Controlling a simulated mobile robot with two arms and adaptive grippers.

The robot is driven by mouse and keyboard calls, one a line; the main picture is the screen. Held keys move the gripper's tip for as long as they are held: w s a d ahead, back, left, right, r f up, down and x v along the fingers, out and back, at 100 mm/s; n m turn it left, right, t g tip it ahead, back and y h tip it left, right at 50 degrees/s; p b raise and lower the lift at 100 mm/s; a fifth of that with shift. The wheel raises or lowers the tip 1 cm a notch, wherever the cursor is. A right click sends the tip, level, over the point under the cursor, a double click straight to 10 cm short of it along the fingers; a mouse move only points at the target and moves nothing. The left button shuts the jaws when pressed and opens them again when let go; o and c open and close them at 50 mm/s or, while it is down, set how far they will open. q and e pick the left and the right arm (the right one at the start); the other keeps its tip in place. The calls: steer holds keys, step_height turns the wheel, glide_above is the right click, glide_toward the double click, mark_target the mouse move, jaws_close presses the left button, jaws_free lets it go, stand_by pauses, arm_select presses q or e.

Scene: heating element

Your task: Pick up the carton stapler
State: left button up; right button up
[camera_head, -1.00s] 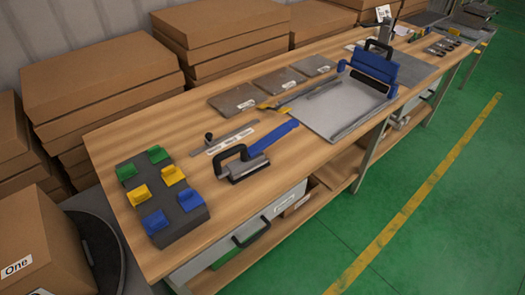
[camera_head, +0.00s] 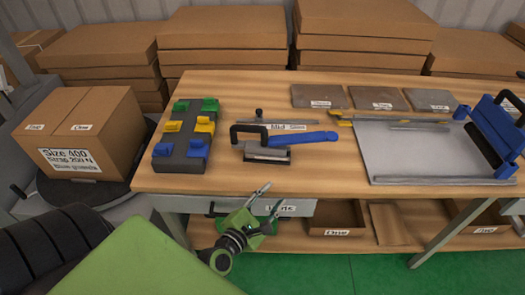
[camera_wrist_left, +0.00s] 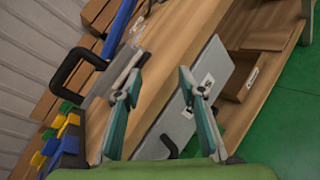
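The carton stapler (camera_head: 268,155) lies on the wooden workbench, with a black loop handle, a grey base and a blue lever pointing right. My left gripper (camera_head: 271,198) is in front of the bench's front edge, below the stapler in the head view, apart from it. Its two fingers are spread and empty. In the left wrist view the open fingers (camera_wrist_left: 160,84) show against the bench edge and drawer, and the stapler (camera_wrist_left: 75,75) is at the upper left, partly behind the left finger. My right gripper is not in view.
A dark block with coloured clips (camera_head: 182,145) stands left of the stapler. A labelled metal strip (camera_head: 290,127) lies behind it. A grey plate with a blue bar (camera_head: 415,155) is at right. A drawer front (camera_head: 298,206) sits below the bench edge near my gripper.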

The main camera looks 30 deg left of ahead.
arm_select(q)
step_height(320, 180, up, 5)
steer(key=a+n+t, duration=0.1)
steer(key=a+n, duration=0.1)
steer(key=n, duration=0.1)
steer(key=n+y, duration=0.4)
steer(key=n, duration=0.3)
glide_toward(263, 139)
steer(key=w, duration=0.1)
steer(key=w+p, duration=0.1)
steer(key=w+a+f+p, duration=0.1)
steer(key=shift+w+n+t+y, duration=0.2)
steer(key=shift+n+t+y, duration=0.1)
steer(key=shift+n+y, duration=0.1)
steer(key=p+x, duration=0.1)
steer(key=x, duration=0.4)
steer(key=shift+w+d+r+p, duration=0.2)
steer(key=shift+w+p, duration=0.05)
steer(key=shift+p, duration=0.1)
steer(key=shift+w+a+f, duration=0.1)
steer(key=shift+w, duration=0.2)
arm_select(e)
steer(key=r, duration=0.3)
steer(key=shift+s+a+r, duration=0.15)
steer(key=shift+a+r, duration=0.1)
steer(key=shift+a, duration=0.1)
arm_select(q)
steer(key=shift+c, duration=0.4)
